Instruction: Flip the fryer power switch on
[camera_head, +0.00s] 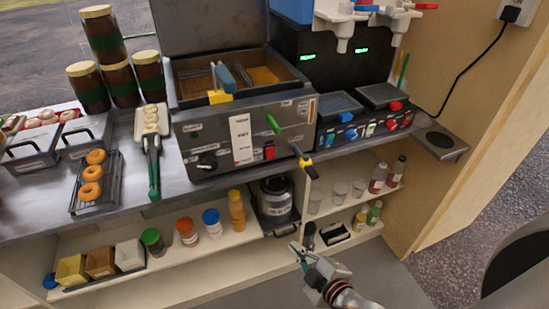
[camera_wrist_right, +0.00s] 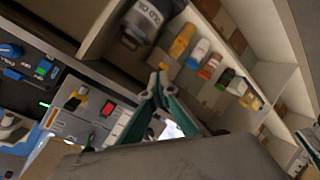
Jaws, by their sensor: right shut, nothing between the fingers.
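The fryer (camera_head: 220,140) is a grey metal box on the counter with its lid raised. A red power switch (camera_head: 269,152) sits on its front panel, to the right of a white label (camera_head: 241,139). I cannot tell the switch's position. In the right wrist view, a red switch (camera_wrist_right: 107,108) shows left of the fingers. My right gripper (camera_head: 299,250) is in front of the lower shelf, below and right of the switch and apart from it. Its green-sided fingers (camera_wrist_right: 158,78) are shut and empty. My left gripper is not in view.
A yellow-and-black handle (camera_head: 303,161) juts out at the fryer's right front. A dark canister (camera_head: 274,197) and several bottles stand on the shelf below. Open floor lies in front at the right.

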